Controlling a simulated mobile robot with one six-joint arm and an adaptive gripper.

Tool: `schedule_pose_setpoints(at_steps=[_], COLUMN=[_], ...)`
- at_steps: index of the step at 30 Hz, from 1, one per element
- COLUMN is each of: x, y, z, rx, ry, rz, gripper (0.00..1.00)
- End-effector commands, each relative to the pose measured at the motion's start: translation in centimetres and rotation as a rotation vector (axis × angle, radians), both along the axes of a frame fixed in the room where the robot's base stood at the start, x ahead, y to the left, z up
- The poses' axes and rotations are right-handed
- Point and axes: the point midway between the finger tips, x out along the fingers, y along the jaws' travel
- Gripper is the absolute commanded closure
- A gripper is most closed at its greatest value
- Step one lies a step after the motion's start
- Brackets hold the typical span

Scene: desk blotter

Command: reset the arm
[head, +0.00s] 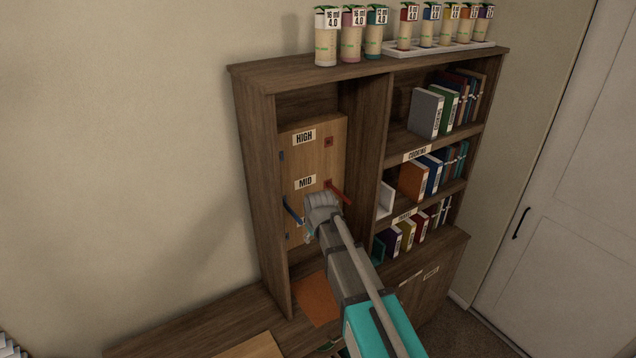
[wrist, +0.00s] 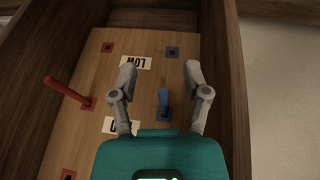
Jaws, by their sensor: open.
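My gripper (wrist: 160,75) is open in the wrist view, with its two fingers apart. A blue lever (wrist: 163,100) on the wooden panel (wrist: 110,65) shows between the fingers; I cannot tell how deep it lies between them, and no finger visibly touches it. A red lever (wrist: 68,92) sticks out to the left. In the head view my gripper (head: 310,232) is in front of the panel (head: 322,150), right of the blue lever (head: 291,210) and below the red lever (head: 338,192). My wrist hides the panel's lower part there.
The panel stands in the left bay of a dark wooden shelf (head: 252,160). Books (head: 413,182) fill the right shelves. Several labelled containers (head: 325,45) stand on top. An orange sheet (head: 314,298) lies below. The bay's side walls are close around my gripper.

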Motion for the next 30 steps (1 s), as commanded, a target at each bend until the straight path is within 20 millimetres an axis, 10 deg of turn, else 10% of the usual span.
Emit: schedule_pose_setpoints(at_steps=[11, 30], x=[-2.4, -16.1], y=[-3.1, -16.2], z=[-3.0, -15.4], rx=[0.006, 0.033], ry=[0.049, 0.310], rz=[-0.073, -0.473], gripper=[0.39, 0.39])
